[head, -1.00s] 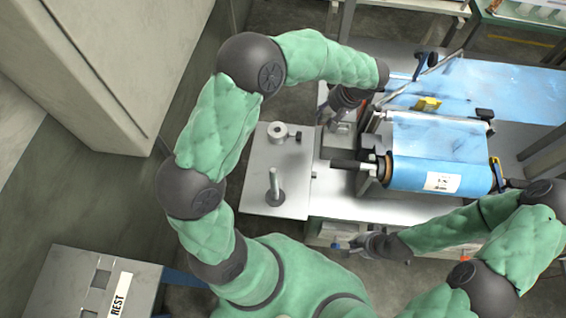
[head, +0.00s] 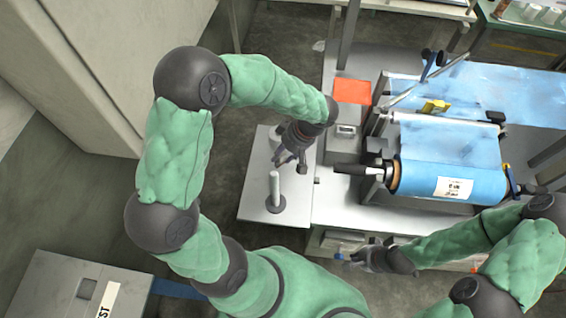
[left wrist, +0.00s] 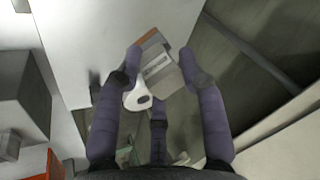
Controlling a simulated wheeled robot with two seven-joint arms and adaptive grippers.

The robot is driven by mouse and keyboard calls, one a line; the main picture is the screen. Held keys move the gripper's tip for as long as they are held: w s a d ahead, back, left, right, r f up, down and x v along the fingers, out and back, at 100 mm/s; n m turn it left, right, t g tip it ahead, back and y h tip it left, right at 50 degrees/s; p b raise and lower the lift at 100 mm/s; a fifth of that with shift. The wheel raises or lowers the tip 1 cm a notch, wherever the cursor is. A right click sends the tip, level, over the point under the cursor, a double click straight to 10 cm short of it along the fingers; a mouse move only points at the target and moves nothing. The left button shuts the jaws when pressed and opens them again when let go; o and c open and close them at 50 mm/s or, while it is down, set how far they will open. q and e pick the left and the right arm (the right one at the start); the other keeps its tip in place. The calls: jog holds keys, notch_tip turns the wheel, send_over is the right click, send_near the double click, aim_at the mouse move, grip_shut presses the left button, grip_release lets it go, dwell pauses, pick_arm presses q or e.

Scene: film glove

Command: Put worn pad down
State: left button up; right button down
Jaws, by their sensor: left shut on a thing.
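My left gripper (head: 285,158) is over the grey side plate (head: 250,200), by the upright post (head: 275,188). In the left wrist view its fingers (left wrist: 160,55) are shut on a grey block-like piece with a pale label and an orange edge, which I take for the worn pad (left wrist: 160,68). In the head view the pad is too small and covered to make out. A pale part with a hole (left wrist: 138,98) shows beside it in the wrist view. My right gripper (head: 358,258) is low by the bench front; its jaws are too small to read.
An orange square (head: 352,91) lies on the bench behind a small grey box (head: 345,130). The blue film roll (head: 455,180) and its black handle (head: 350,171) stand to the right. The plate's front part is clear around the post.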

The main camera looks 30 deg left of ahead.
aim_at(283, 161)
pick_arm(q)
notch_tip(283, 161, down, 5)
jog(key=shift+b, duration=0.85)
jog(key=shift+r, duration=0.1)
jog(key=o, duration=1.2)
jog(key=shift+r, duration=0.1)
jog(key=p+v, duration=0.4)
jog(key=v, duration=0.8)
